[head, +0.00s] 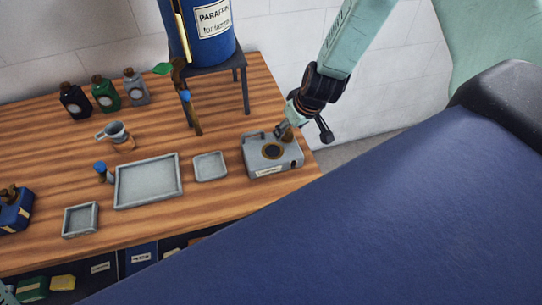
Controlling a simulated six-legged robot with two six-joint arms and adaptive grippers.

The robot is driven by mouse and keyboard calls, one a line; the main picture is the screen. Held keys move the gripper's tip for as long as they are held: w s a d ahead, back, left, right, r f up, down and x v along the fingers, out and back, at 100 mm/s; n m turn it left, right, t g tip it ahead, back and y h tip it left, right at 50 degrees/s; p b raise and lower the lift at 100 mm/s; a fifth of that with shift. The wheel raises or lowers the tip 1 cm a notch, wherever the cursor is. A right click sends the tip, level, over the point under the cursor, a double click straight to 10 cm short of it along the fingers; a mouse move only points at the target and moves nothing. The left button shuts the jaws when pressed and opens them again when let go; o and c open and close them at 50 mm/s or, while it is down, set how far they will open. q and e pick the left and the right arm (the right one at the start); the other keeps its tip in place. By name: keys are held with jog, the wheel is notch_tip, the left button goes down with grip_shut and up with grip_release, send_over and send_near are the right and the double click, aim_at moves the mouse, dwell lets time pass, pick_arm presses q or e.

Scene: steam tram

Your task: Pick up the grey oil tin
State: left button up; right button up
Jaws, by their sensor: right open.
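My right gripper (304,132) is open at the tin's upper right, with one finger close by the cap and the other out beyond the tin's right side. I cannot tell if it touches. The tin's far right corner is partly hidden by the gripper. My left gripper is not in view.
The wooden bench (55,150) holds a small grey tray (210,166), a larger tray (148,181), a funnel (117,133) and several bottles at the back. A blue paraffin drum (207,30) stands on a stand behind. A large blue surface (380,220) fills the lower right.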

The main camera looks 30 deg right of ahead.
jog(key=shift+w+a+f+b, duration=0.15)
jog(key=shift+w+f+b, duration=0.05)
jog(key=shift+f, duration=0.2)
jog(key=shift+w+a+f+b, duration=0.15)
jog(key=shift+f, duration=0.2)
jog(key=shift+d, duration=0.3)
jog(key=shift+c, duration=0.2)
jog(key=shift+a+r, duration=0.1)
jog(key=shift+a, duration=0.15)
jog(key=c, duration=0.6)
jog(key=shift+s+d, duration=0.1)
jog(key=shift+d, duration=0.1)
jog(key=c, duration=0.6)
grip_shut()
jog(key=shift+a, duration=0.1)
